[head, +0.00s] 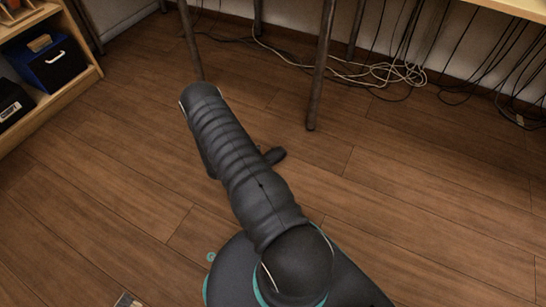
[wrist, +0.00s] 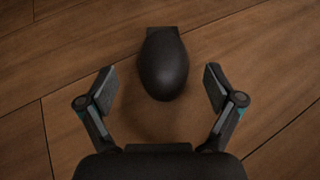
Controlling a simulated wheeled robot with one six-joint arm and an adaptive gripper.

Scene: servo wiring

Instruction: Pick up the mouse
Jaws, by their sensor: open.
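The mouse (wrist: 164,62) is a dark, smooth, rounded shape on the brown wooden floor in the wrist view, at the upper middle. A squarer dark part shows at its far end. My gripper (wrist: 160,86) is open, with one finger on each side of the mouse's near end. Floor shows between each finger and the mouse, and neither finger appears to touch it. In the head view my arm hides most of the area around the gripper, and I cannot clearly make out the mouse there.
A wooden shelf (head: 62,94) with a blue box (head: 50,62) stands at the upper left. Thin dark table legs (head: 319,75) and loose cables (head: 385,73) are along the back wall. The wooden floor (head: 430,190) to the right is clear.

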